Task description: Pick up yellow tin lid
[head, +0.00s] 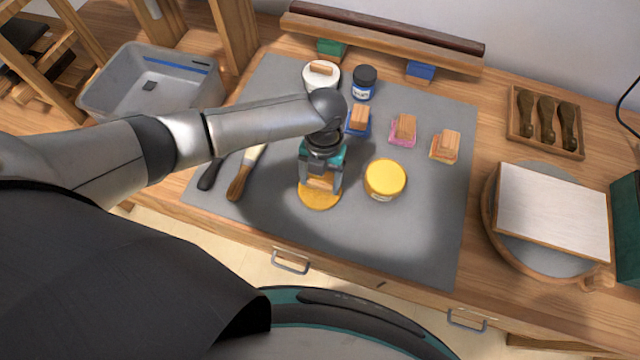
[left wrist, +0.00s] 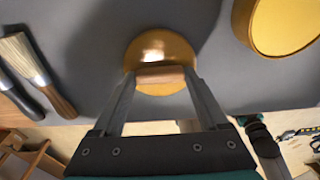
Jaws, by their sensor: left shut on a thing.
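The yellow tin lid (head: 319,199) is a round disc with a wooden block handle on top. It is near the front edge of the grey mat, left of the yellow tin (head: 385,180). My left gripper (head: 320,184) points down over the lid, shut on its handle. In the left wrist view, the fingers (left wrist: 160,76) hold the two ends of the handle, with the lid (left wrist: 158,48) beyond. I cannot tell whether the lid touches the mat or is slightly above it.
The yellow tin stands close on the right. Two brushes (head: 241,178) lie to the left. A white tin (head: 321,78), a dark jar (head: 364,83) and several wood-handled lids or blocks, including a pink one (head: 403,129), stand behind. The mat (head: 420,235) is clear at front right.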

